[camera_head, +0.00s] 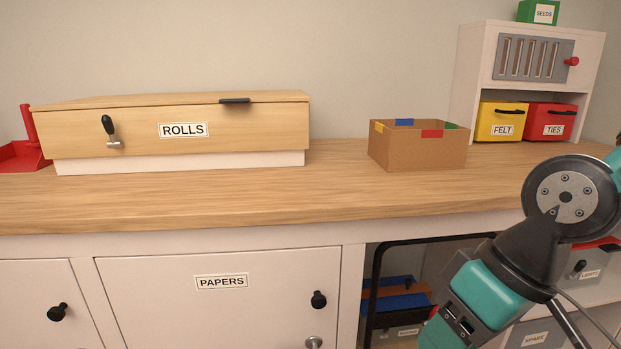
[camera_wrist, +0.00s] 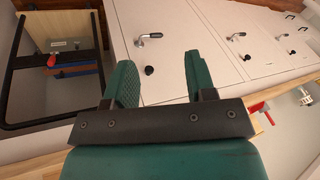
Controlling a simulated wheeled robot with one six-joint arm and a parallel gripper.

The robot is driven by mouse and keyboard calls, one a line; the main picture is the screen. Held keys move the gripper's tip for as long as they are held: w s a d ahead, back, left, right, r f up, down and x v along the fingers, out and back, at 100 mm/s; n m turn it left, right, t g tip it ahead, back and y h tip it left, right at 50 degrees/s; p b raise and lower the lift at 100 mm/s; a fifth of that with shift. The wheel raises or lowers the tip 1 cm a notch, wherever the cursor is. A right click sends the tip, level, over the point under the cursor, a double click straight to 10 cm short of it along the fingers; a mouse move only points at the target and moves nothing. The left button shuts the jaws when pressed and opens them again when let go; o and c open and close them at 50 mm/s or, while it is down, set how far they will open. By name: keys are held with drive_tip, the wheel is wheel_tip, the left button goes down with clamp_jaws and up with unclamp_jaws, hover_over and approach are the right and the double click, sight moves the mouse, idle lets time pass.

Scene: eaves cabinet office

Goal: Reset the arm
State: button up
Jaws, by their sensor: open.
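My arm shows at the lower right of the head view, in front of the open shelves under the counter, with its lower end running out of the bottom of the picture. My gripper (camera_wrist: 160,84) shows in the wrist view with two green fingers spread apart. Nothing is between the fingers. They stand out in front of the white cabinet doors (camera_wrist: 185,45), which fill the middle and right of that view. My gripper's fingertips are not visible in the head view.
The wooden counter (camera_head: 240,200) holds a ROLLS box (camera_head: 240,125), a cardboard box (camera_head: 425,153), and a white shelf unit (camera_head: 468,75) with a yellow FELT bin (camera_head: 488,125) and red TIES bin (camera_head: 565,118). A PAPERS door (camera_head: 220,310) is below. A black frame (camera_head: 376,290) edges the open bay.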

drive_tip(key=s+r+n+p, duration=0.1)
drive_tip(key=s+r+p, duration=0.15)
drive_tip(key=s, duration=0.25)
wheel_tip(320, 180, up, 19)
drive_tip(key=p, duration=1.7)
drive_tip(key=shift+a+g+p, duration=0.15)
drive_tip(key=shift+g+p, duration=0.25)
drive_tip(key=shift+f, duration=0.1)
